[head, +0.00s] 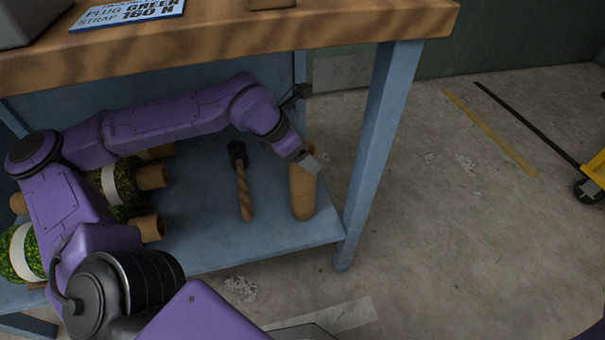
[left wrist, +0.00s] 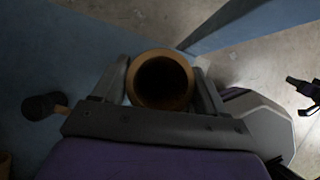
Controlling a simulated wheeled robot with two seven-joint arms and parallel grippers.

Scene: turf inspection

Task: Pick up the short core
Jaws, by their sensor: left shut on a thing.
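A tan hollow tube, the core (head: 302,197), stands upright on the blue lower shelf (head: 205,235) near its right front corner. My left gripper (head: 308,161) is at its top end, shut on it. In the left wrist view the core's round open end (left wrist: 160,53) sits between the two fingers of my left gripper (left wrist: 160,80), dark inside. The core's base appears to rest on the shelf; a gap cannot be made out.
A mallet (head: 243,190) with a dark head lies left of the core. Green rolls with white bands (head: 22,252) on tan cores lie at the shelf's left. A blue table leg (head: 378,150) stands close on the right. The wooden tabletop (head: 225,45) hangs above.

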